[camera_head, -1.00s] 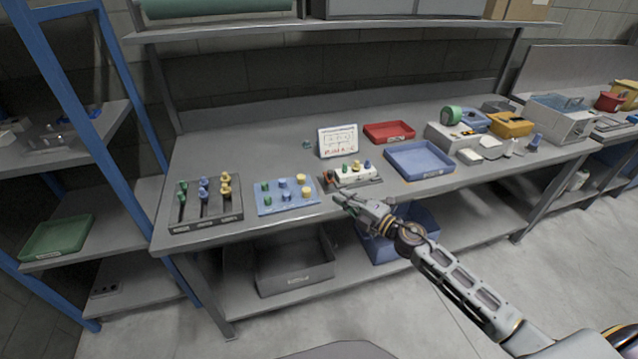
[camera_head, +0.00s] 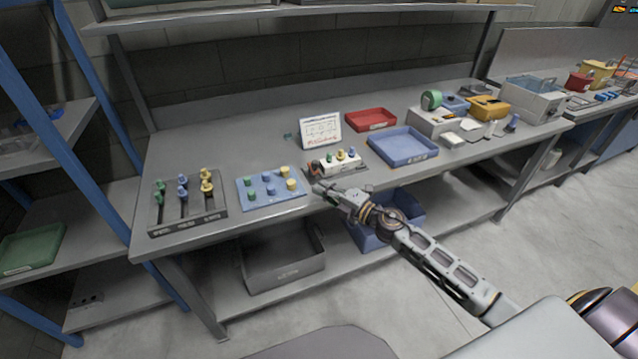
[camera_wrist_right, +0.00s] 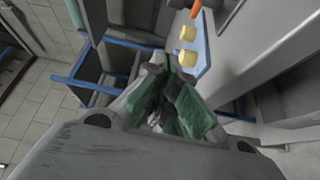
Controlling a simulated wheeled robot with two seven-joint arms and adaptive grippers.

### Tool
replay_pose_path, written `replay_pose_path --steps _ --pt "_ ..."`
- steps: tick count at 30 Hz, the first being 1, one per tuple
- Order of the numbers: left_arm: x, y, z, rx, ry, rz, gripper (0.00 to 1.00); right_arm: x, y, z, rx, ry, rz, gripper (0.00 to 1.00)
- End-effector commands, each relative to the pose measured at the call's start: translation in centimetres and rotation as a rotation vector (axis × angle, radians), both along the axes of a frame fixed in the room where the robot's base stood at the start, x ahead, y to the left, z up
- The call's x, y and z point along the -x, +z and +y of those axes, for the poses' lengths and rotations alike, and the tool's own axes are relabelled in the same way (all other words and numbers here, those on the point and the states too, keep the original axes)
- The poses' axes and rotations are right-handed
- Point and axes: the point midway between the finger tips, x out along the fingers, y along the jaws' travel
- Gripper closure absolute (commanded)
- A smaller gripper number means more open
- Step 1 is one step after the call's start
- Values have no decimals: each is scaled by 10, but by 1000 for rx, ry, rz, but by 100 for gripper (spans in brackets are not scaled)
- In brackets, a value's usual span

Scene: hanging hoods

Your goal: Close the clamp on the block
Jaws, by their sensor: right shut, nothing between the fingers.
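A white block (camera_head: 341,162) with green, yellow and blue pegs sits in a dark grey fixture (camera_head: 352,179) near the bench's front edge. The clamp (camera_head: 314,167), with a red-orange handle, is at the fixture's left end; whether it is open is too small to tell. The handle also shows at the top of the right wrist view (camera_wrist_right: 196,8). My right gripper (camera_head: 319,189) is shut and empty, just in front of the clamp, apparently apart from it. Its green-padded fingers (camera_wrist_right: 168,78) show in the wrist view. My left gripper is out of view.
Left of the fixture are a blue peg board (camera_head: 268,203) and a dark slotted rack (camera_head: 210,217). A blue tray (camera_head: 433,156) and a red tray (camera_head: 371,121) lie to the right and behind. A drawing card (camera_head: 321,130) stands behind the block. Bins sit below.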

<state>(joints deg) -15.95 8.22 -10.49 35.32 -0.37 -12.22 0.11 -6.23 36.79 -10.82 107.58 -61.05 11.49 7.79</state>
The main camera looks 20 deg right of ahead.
Motion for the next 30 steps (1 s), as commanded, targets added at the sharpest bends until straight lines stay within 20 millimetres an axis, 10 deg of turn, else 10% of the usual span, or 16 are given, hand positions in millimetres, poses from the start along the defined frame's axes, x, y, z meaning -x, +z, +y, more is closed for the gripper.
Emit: replay_pose_path --steps 30 --pt "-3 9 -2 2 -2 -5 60 -60 2 35 -1 -1 -2 100"
